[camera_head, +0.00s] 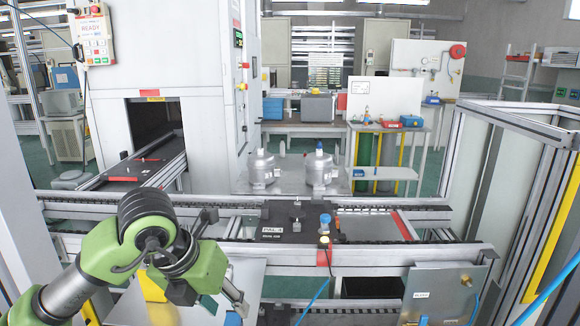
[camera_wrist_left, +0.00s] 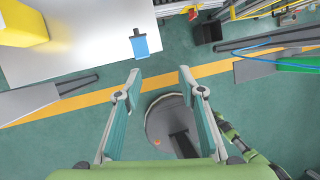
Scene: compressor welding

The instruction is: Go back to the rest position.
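My left arm comes in from the lower left in the head view, bent at the elbow. Its gripper (camera_head: 228,301) hangs low in front of the conveyor, over the white table. In the left wrist view my left gripper (camera_wrist_left: 161,84) has its two fingers wide apart. Only floor, a strip of yellow line and a dark round shape show between them. It holds nothing. My right gripper is in neither view.
A conveyor with a black pallet plate (camera_head: 290,222) crosses ahead. Two silver compressors (camera_head: 262,170) (camera_head: 320,171) stand behind it. A grey box with a panel (camera_head: 440,292) is at lower right. In the wrist view a blue-ended tool (camera_wrist_left: 140,46) lies on the white table (camera_wrist_left: 90,40).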

